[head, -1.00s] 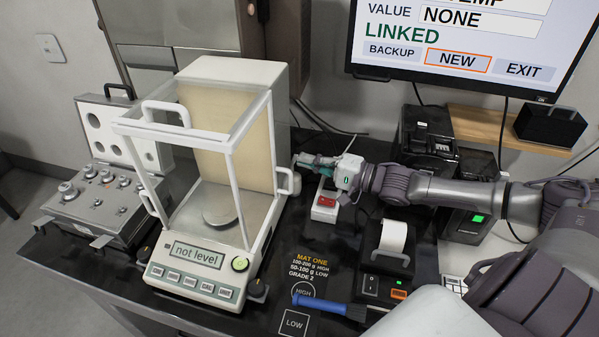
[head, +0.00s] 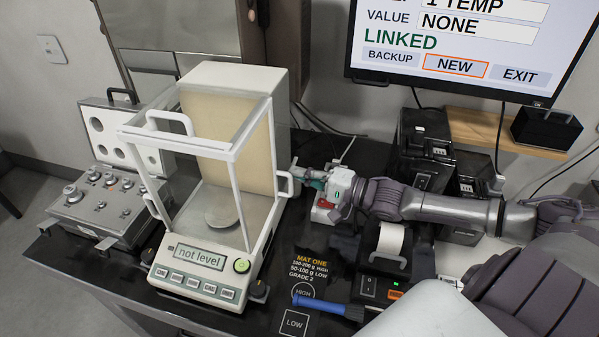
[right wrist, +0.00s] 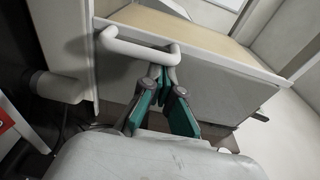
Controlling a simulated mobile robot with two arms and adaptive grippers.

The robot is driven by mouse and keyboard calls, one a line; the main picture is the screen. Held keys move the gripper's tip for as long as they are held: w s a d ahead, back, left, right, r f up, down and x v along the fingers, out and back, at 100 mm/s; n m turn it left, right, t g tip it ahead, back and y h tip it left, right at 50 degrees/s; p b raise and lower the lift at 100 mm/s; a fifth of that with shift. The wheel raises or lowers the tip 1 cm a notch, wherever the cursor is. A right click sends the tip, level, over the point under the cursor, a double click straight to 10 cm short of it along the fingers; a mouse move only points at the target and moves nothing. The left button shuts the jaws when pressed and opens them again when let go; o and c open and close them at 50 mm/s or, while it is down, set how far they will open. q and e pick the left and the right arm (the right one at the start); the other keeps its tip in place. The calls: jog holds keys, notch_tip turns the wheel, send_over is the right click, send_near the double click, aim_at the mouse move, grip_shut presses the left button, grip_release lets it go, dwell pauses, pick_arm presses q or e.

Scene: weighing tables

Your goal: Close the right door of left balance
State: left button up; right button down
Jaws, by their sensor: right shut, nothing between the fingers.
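The left balance (head: 190,282) is a white balance with a glass draft shield, a round pan (head: 221,217) and a display reading "not level". The white loop handle of its right door (head: 285,184) is at the rear of the right side. It also shows in the right wrist view (right wrist: 138,46). How far the door stands open is not clear. My right gripper (head: 299,171) is beside this handle. In the right wrist view its teal-backed fingers (right wrist: 160,76) are shut and empty, with the tips close to the handle's bar; contact cannot be told. My left gripper is out of view.
A weight case (head: 110,207) stands open left of the balance. A red-switched power strip (head: 322,210), a small printer (head: 385,262) and a blue-handled brush (head: 328,306) lie to the right. A monitor (head: 460,50) hangs behind. The printed mat (head: 308,278) has bare room.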

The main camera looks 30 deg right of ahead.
jog(key=shift+s+a+r+p, duration=0.1)
jog(key=shift+s+a+p, duration=0.05)
jog(key=shift+p, duration=0.2)
jog(key=s+a+p, duration=1)
jog(key=a, duration=0.2)
jog(key=shift+f, duration=0.2)
jog(key=shift+s+f, duration=0.15)
jog(key=shift+s, duration=0.1)
jog(key=v, duration=1.1)
jog(key=shift+s+d+r, duration=0.2)
jog(key=shift+d, duration=0.2)
